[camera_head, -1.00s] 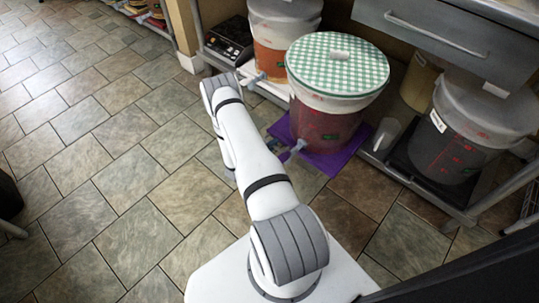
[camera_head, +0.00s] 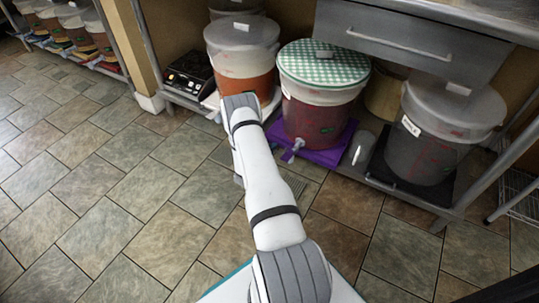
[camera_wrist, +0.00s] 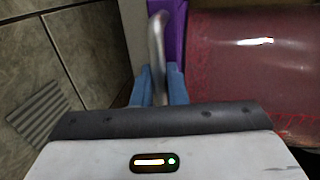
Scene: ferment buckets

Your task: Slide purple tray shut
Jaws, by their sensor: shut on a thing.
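The purple tray (camera_head: 328,157) sits on the low shelf with a bucket of red liquid (camera_head: 315,119) on it, under a green checked lid (camera_head: 322,63). In the head view its front edge lies about level with the shelf edge. In the wrist view, a strip of the purple tray (camera_wrist: 178,25) runs beside the red bucket (camera_wrist: 255,70). My gripper (camera_wrist: 160,92) has its blue fingers closed around a grey bar handle (camera_wrist: 156,40) at the tray's front. In the head view my gripper is hidden behind my arm.
A bucket of orange liquid (camera_head: 243,68) stands left of the tray, and a dark grey bucket (camera_head: 428,140) on a black tray stands right. A metal drawer (camera_head: 410,40) hangs above. Tiled floor (camera_head: 110,200) is open at left.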

